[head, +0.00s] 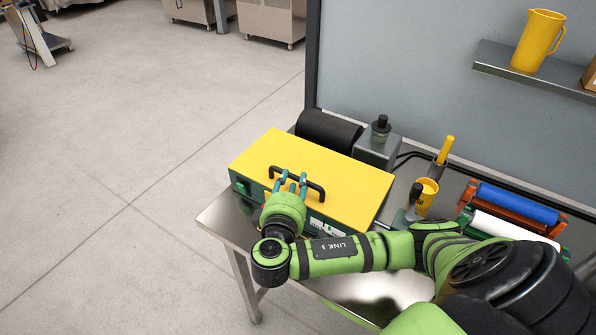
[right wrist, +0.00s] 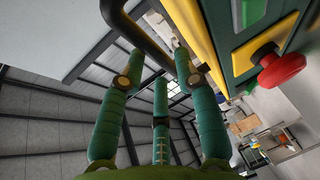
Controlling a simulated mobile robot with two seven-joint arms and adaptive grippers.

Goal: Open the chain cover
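The chain cover (head: 335,170) is a yellow lid, lying flat and closed on a dark green machine on the metal table. A black bar handle (head: 316,190) stands near its front edge. My right gripper (head: 291,178) is at the left part of this handle. In the right wrist view the green fingers (right wrist: 162,65) are spread apart, with the black handle (right wrist: 150,40) running past and between their tips. The fingers do not look closed on it; exact contact is unclear. The yellow cover edge (right wrist: 192,35) is close by. My left gripper is out of view.
A red knob (right wrist: 281,68) on the machine's side is close to the fingers. Open floor lies left.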

